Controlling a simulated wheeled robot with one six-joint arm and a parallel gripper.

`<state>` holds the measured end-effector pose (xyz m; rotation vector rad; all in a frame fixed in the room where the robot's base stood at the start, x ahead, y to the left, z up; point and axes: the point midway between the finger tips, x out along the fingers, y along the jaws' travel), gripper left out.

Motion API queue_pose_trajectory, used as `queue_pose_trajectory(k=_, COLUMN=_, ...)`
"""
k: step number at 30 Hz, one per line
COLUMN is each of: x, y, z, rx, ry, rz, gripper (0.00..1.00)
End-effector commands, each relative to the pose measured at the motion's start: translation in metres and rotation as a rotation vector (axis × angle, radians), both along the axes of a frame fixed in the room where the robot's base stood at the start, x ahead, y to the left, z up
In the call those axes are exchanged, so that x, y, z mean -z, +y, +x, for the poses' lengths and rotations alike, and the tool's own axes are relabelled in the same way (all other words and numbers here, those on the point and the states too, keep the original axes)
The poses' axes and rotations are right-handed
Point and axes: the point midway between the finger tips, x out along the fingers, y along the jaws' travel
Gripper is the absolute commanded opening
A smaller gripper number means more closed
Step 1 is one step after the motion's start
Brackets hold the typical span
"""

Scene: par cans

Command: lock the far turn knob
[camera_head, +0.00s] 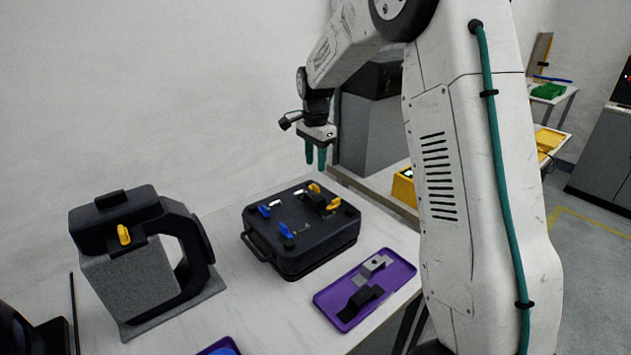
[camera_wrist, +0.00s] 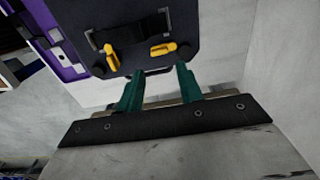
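A black case (camera_head: 300,250) lies on the table with a yellow turn knob (camera_head: 314,188) at its far edge and a second yellow turn knob (camera_head: 333,204) to the right and nearer. The wrist view shows the farther knob on the right (camera_wrist: 163,49), lying roughly sideways, and the nearer one on the left (camera_wrist: 111,57), roughly up and down. Two blue knobs (camera_head: 264,211) (camera_head: 287,230) are on the case's left and near parts. My gripper (camera_head: 316,166), with teal fingers, hangs above the case's far edge. Its fingers (camera_wrist: 160,70) are apart and empty, touching no knob.
A purple tray (camera_head: 393,288) with grey and black parts lies right of the case. A grey stand with a black clamp (camera_head: 125,207) and yellow lever stands at the left. Space above the case is clear.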

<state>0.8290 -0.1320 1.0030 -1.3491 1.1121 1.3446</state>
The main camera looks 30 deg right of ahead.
Motion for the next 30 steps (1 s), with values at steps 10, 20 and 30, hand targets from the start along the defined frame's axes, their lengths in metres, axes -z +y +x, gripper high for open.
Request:
queue_pose_trajectory(k=10, x=0.055, y=0.0, z=-0.001, rx=-0.002, ry=0.005, rz=0.001, gripper=0.36)
queue_pose_trajectory(k=20, x=0.072, y=0.0, z=-0.001, rx=-0.003, ry=0.003, rz=0.0, gripper=0.36)
queue_pose_trajectory(k=30, x=0.071, y=0.0, z=-0.001, rx=-0.004, ry=0.003, rz=0.0, gripper=0.04)
